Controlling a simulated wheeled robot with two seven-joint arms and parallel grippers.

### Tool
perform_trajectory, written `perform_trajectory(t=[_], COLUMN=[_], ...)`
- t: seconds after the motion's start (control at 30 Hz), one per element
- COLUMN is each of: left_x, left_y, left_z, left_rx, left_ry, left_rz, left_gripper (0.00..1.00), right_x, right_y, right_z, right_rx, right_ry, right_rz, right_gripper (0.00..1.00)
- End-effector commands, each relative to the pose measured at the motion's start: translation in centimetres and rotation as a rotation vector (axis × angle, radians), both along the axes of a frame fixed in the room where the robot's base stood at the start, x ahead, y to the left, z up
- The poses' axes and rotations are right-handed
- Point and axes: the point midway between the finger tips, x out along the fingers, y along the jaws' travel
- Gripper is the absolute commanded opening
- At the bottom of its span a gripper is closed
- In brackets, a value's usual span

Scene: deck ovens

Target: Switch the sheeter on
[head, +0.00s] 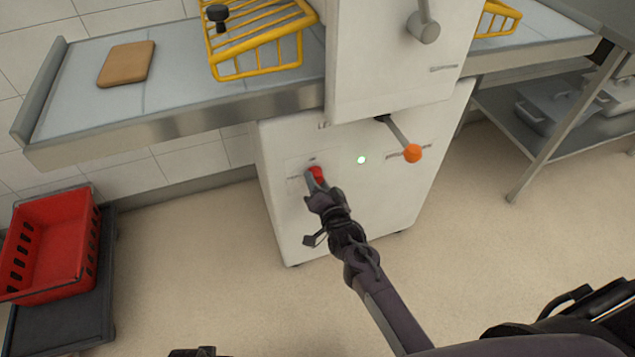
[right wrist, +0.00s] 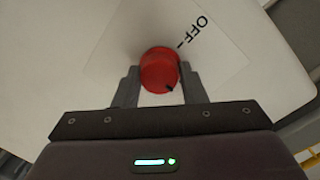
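The sheeter (head: 350,180) is a white machine with a steel side table (head: 180,100). Its red round knob (right wrist: 160,68) is on the lower front panel; it also shows in the head view (head: 317,173), partly covered by my gripper. My right gripper (right wrist: 160,88) has one finger on each side of the knob, seemingly touching it. A pale green light (head: 361,160) shows on the panel.
A lever with an orange ball (head: 412,153) sticks out right of the knob. Yellow wire guards (head: 262,45) stand on the tables, with a tan slab (head: 127,63) at left. The floor before the sheeter is clear.

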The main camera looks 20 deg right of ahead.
Motion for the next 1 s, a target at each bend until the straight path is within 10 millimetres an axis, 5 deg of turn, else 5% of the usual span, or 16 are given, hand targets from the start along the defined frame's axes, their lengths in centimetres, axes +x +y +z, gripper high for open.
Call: perform_trajectory(t=[0.17,0.47,1.0], left_x=[0.0,0.0,-0.9], left_y=[0.0,0.0,0.8], left_z=[0.0,0.1,-3.4], left_rx=[0.0,0.0,0.006], left_ry=[0.0,0.001,-0.009], left_rz=[0.0,0.0,0.017], left_gripper=[0.0,0.0,0.0], right_x=[0.0,-0.2,-7.5], right_y=[0.0,0.0,-0.2], right_z=[0.0,0.0,0.8], right_rx=[0.0,-0.001,0.0], right_ry=[0.001,0.001,0.001], right_rz=[-0.001,-0.001,0.001], right_gripper=[0.59,0.59,0.59])
